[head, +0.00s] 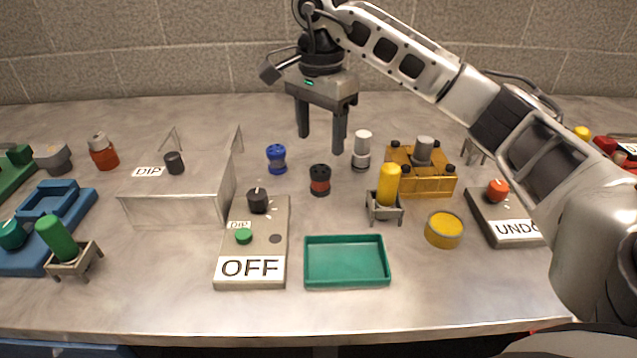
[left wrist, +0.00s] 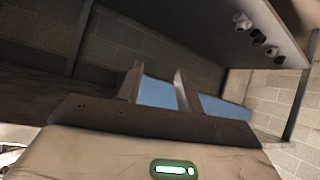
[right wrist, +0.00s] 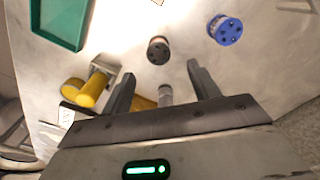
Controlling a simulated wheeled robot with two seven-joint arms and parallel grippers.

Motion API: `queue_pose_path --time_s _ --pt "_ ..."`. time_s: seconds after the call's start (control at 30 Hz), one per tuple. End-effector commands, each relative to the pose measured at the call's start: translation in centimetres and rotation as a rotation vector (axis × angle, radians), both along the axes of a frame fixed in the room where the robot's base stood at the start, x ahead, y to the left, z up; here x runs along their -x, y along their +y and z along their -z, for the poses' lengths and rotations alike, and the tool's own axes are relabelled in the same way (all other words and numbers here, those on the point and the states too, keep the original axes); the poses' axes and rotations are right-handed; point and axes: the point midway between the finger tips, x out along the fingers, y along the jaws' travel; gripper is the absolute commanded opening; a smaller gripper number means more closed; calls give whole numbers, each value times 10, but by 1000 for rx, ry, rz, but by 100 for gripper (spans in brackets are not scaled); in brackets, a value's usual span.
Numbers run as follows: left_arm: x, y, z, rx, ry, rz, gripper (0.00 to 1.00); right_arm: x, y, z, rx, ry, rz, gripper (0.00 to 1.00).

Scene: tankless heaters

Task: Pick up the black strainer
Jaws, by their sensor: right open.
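The black strainer (head: 320,180) is a short, dark, knob-like cylinder with a red band, standing upright on the grey table. In the right wrist view, the holes in the strainer's top (right wrist: 158,49) show just beyond the fingertips. My right gripper (head: 321,145) points down above the table, open and empty, with its fingers apart from the strainer. Its fingers also show in the right wrist view (right wrist: 161,70). My left gripper (left wrist: 158,67) is open and empty in the left wrist view, away from the strainer, and is not in the head view.
A blue strainer (head: 277,158) stands left of the black one, and a white-topped cylinder (head: 361,150) right. A yellow cylinder on a stand (head: 388,186) and green tray (head: 346,282) are nearer. The OFF box (head: 275,216) and metal cover (head: 180,206) lie left.

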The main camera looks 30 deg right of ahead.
Motion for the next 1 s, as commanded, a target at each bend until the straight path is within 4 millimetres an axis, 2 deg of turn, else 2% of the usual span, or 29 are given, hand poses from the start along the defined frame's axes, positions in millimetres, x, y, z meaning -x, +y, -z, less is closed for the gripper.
queue_pose_path --time_s 0.03,0.1,0.37,0.63,0.77,0.97,1.0 --pt "-1 0 -2 4 -8 -1 36 1 0 11 -1 2 0 61" --pt "-3 -1 -7 8 -14 -2 36 0 0 20 -1 1 1 61" --pt "-5 -1 -9 9 -18 -3 36 1 0 38 -1 -1 0 61" --pt "-7 0 -13 0 -23 -3 36 4 0 77 -1 1 1 61" --pt "-6 0 -11 -2 -19 -3 36 4 1 85 -2 -3 0 61" --pt "-5 0 -8 -4 -14 -3 36 4 1 85 -2 -3 0 61" --pt "-5 0 -8 -4 -14 -3 36 4 1 85 -2 -3 0 52"
